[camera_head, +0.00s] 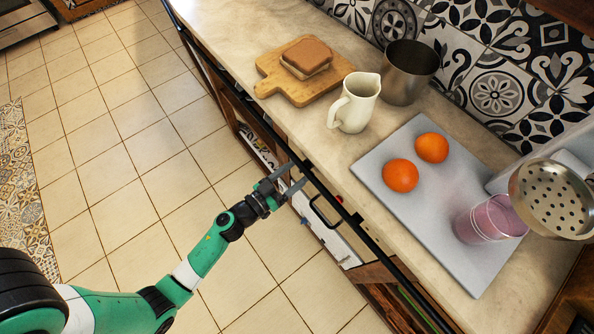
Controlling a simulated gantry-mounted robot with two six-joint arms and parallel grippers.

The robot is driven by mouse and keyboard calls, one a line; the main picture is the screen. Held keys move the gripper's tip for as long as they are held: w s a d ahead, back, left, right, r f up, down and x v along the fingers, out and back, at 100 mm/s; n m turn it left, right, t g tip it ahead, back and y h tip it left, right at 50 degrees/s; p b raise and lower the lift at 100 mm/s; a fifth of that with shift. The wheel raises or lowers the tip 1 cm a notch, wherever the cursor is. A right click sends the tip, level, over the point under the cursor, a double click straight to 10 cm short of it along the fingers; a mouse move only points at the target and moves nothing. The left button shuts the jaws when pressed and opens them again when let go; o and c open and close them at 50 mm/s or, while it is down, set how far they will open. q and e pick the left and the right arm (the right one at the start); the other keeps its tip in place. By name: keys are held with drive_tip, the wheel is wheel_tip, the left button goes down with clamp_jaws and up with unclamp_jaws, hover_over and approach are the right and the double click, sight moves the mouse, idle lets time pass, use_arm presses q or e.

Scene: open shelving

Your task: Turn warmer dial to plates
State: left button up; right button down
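A white-fronted unit with a black handle (326,212), likely the warmer drawer, sits below the counter's front edge. A small red spot (340,198) shows near the top of its front. I cannot make out the dial or its markings from this angle. My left gripper (298,173) is open and empty, its two fingers apart, beside the counter's front edge and just left of the handle. I cannot tell whether a fingertip touches the front. My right gripper is not in view.
A black rail (262,120) runs along the counter edge. On the counter (222,30) are a board (272,87) with a sandwich-like item, a cream pitcher (357,103), a metal pot (409,73), oranges (400,175) on a grey slab, and a pink cup (488,220). Tiled floor lies clear at left.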

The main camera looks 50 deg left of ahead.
use_arm(q)
clamp_jaws()
drive_tip(key=shift+m, duration=0.3)
drive_tip(key=m+h, duration=0.1)
drive_tip(key=m, duration=1.3)
drive_tip(key=m+h+b, duration=0.1)
drive_tip(key=m, duration=1.3)
drive_tip(key=shift+f, duration=0.2)
drive_tip(key=shift+m, duration=0.3)
